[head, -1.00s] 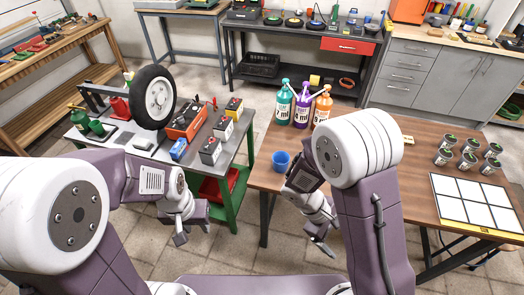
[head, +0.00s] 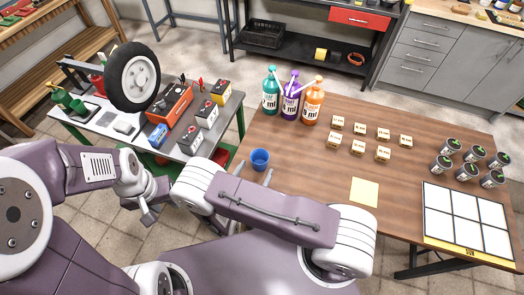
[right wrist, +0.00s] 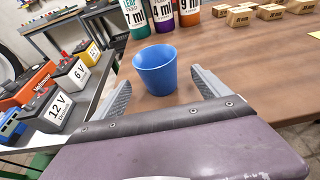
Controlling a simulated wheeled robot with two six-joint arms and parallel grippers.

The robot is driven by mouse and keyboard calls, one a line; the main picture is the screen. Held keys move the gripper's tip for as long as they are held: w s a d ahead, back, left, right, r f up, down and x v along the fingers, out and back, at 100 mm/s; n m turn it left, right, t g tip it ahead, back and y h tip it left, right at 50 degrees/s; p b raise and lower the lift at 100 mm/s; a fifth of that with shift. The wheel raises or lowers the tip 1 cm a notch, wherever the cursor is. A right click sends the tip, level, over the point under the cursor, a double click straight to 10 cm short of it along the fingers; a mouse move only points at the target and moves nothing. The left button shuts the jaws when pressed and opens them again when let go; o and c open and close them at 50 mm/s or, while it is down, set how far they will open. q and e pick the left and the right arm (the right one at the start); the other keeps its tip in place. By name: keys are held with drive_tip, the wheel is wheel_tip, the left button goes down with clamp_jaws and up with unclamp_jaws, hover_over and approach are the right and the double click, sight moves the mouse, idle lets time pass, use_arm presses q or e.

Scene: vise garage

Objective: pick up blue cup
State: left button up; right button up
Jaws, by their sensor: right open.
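The blue cup (head: 260,159) stands upright on the left edge area of the brown wooden table, in front of the pump bottles. In the right wrist view the blue cup (right wrist: 157,69) lies ahead, between and just beyond my right gripper's two open fingers (right wrist: 160,92). My right gripper (head: 254,172) is at the table's left edge, close to the cup, with nothing in its jaws; my arm hides part of it in the head view. My left gripper (head: 147,213) hangs over the floor, left of the table, and holds nothing that I can see.
Teal (head: 270,91), purple (head: 291,96) and orange (head: 313,101) pump bottles stand behind the cup. Small boxes (head: 358,147), a yellow note (head: 364,192), several cans (head: 468,172) and a white grid tray (head: 432,232) lie to the right. A workbench with batteries (head: 191,140) stands left.

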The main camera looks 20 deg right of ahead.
sight(262, 155)
drive_tip(key=shift+d, duration=0.1)
drive_tip(key=x, duration=0.3)
drive_tip(key=shift+p, duration=0.4)
drive_tip(key=shift+w+d, duration=0.1)
drive_tip(key=shift+w, duration=0.1)
drive_tip(key=x, duration=0.3)
drive_tip(key=p+x, duration=0.1)
drive_tip(key=shift+w+d+r, duration=0.1)
drive_tip(key=shift+w+r, duration=0.1)
drive_tip(key=shift+w, duration=0.15)
drive_tip(key=shift+w+d+f, duration=0.15)
drive_tip(key=shift+w, duration=0.1)
drive_tip(key=c, duration=1.4)
